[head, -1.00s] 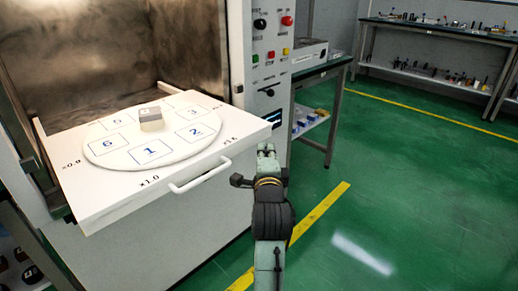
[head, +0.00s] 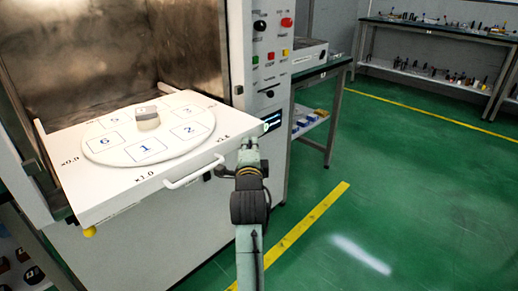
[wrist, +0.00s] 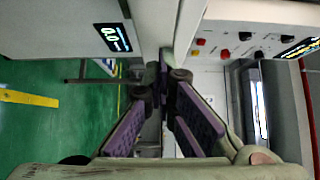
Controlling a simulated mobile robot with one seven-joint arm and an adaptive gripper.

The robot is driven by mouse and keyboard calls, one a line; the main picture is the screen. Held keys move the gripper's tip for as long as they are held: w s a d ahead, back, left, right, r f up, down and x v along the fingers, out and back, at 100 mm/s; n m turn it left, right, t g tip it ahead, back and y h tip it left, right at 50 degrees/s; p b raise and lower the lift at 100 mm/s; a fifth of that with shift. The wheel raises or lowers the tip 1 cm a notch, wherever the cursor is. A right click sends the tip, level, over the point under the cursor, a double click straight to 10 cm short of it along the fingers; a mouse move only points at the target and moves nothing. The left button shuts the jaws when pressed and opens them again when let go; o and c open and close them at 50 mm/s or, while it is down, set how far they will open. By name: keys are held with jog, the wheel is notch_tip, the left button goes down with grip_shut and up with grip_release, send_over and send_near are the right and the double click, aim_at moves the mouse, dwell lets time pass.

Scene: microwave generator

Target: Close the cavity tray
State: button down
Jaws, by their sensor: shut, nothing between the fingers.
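The white cavity tray (head: 75,190) sticks out of the front of the open cavity in the head view. It has a white bar handle (head: 195,170) on its front edge. A round numbered plate (head: 110,150) lies on it and bears a small grey-white block (head: 147,117). My gripper (head: 249,146) is at the tray's front right corner, right of the handle; I cannot tell whether it touches the tray. In the wrist view, my gripper's fingers (wrist: 163,62) meet at their tips with nothing between them, close to pale panels.
The machine's control panel (head: 270,50) has a black knob and coloured buttons right of the cavity. A lit display (head: 272,121) is beside my gripper. A side bench (head: 320,80) stands to the right. Green floor (head: 400,190) is open at right.

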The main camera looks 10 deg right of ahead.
jog(key=w+a, duration=0.3)
jog(key=w, duration=0.1)
jog(key=w+a+b, duration=0.1)
jog(key=w+a, duration=0.2)
jog(key=w, duration=0.2)
jog(key=w+a, duration=0.4)
jog(key=shift+w+b, duration=0.15)
jog(key=shift+b, duration=0.2)
jog(key=shift+d, duration=0.15)
